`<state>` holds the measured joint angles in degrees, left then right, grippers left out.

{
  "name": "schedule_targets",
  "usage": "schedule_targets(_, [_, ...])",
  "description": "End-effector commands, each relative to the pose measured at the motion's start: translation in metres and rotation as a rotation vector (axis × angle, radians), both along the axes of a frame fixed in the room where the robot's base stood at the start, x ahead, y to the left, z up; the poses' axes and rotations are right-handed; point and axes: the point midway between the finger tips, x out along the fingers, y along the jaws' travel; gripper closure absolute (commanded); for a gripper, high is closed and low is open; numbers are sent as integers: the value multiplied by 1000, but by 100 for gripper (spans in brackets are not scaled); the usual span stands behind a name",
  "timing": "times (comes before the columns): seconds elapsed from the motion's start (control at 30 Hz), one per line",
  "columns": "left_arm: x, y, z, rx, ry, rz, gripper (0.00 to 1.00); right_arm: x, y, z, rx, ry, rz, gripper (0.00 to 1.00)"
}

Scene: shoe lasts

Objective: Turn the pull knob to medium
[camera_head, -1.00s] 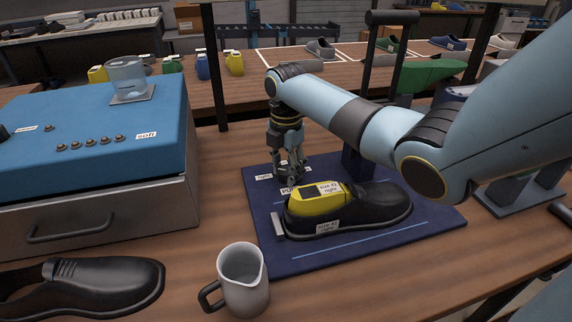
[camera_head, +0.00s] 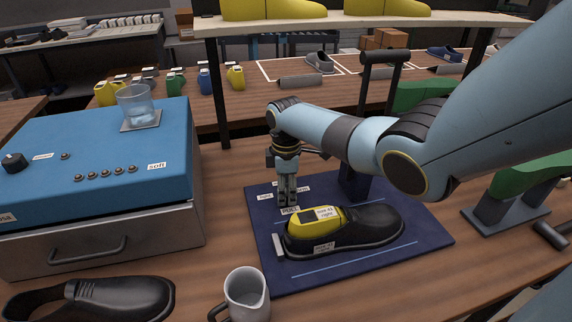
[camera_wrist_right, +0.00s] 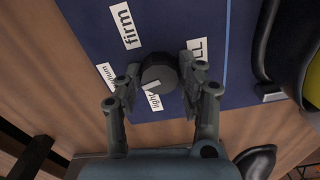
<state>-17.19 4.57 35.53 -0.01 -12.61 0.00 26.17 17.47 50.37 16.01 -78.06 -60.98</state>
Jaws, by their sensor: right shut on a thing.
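The pull knob (camera_wrist_right: 160,72) is a dark round knob on the blue board (camera_head: 430,236). Its white pointer mark lies toward the lower left in the wrist view, between the medium label (camera_wrist_right: 107,75) and the light label (camera_wrist_right: 155,101), close to the light one. The firm label (camera_wrist_right: 126,27) and the partly covered PULL label (camera_wrist_right: 196,50) are beside it. My right gripper (camera_head: 287,200) points down at the board; in the wrist view its fingers (camera_wrist_right: 160,84) are shut on the knob from both sides. In the head view the fingers hide the knob. My left gripper is not in view.
A black shoe (camera_head: 370,230) with a yellow last (camera_head: 315,222) lies on the board in front of the gripper. A grey jug (camera_head: 247,290) stands at the front. A blue-topped cabinet (camera_head: 90,210) with a glass (camera_head: 135,104) is at left; a loose shoe (camera_head: 120,297) lies before it.

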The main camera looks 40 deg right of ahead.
Motion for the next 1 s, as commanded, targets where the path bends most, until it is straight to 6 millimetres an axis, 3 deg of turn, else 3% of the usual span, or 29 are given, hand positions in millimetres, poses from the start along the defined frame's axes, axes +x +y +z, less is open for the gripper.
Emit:
schedule_targets(0.4, [0, 0, 11, 0, 0, 0, 0, 1, 0, 1, -1, -1, -192, 94])
schedule_targets(0.97, [0, 0, 12, 0, 0, 0, 0, 1, -1, 1, -2, -2, -219, 94])
schedule_targets(1.0, [0, 0, 12, 0, 0, 0, 0, 1, -1, 1, -2, -2, -219, 58])
